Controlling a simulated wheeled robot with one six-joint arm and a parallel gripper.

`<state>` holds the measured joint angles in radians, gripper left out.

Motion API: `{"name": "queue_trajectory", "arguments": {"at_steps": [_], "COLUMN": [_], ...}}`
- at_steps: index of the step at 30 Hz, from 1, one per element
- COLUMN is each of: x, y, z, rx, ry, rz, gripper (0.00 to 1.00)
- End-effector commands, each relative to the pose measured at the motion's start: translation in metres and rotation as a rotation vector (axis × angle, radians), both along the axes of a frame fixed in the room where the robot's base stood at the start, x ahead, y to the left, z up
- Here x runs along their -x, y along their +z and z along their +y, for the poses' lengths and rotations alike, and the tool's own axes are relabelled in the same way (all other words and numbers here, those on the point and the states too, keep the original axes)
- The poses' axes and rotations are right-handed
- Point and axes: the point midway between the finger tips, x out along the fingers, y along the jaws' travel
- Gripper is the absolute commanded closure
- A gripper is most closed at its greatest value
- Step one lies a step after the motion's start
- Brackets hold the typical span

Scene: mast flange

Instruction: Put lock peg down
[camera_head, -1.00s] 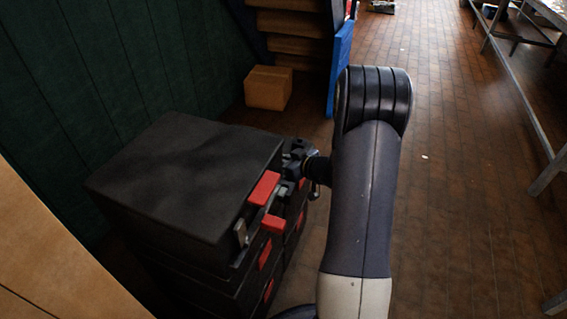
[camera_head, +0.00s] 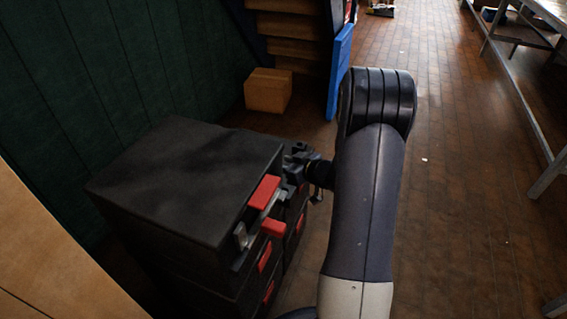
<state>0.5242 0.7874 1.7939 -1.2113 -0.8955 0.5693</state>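My gripper (camera_head: 284,180) is at the front of a black case stack (camera_head: 190,178), beside the red latch (camera_head: 264,192) near the top right corner. It is small and dark, partly hidden by the case edge, and I cannot tell whether its fingers are open or shut. A small grey metal piece (camera_head: 241,236) sits on the case front below the top edge, left of the red parts. I cannot make out the lock peg for sure; it may be among the small grey parts by the latch.
A second red latch (camera_head: 273,228) sticks out below the first. A cardboard box (camera_head: 268,91) stands on the floor behind the case, next to a blue panel (camera_head: 340,72). Metal tables (camera_head: 548,95) line the right.

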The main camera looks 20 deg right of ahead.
Motion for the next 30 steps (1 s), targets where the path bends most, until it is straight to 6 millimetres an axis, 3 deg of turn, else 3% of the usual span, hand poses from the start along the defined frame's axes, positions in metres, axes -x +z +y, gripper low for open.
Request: {"name": "queue_trajectory", "arguments": {"at_steps": [9, 15, 30], "x": [0.059, 0.085, 0.094], "y": [0.03, 0.04, 0.042], "z": [-0.026, -0.036, -0.038], "rx": [-0.001, 0.001, 0.0], "ry": [-0.006, -0.003, 0.0], "rz": [-0.001, -0.001, -0.001], "gripper": [0.66, 0.66, 0.66]}}
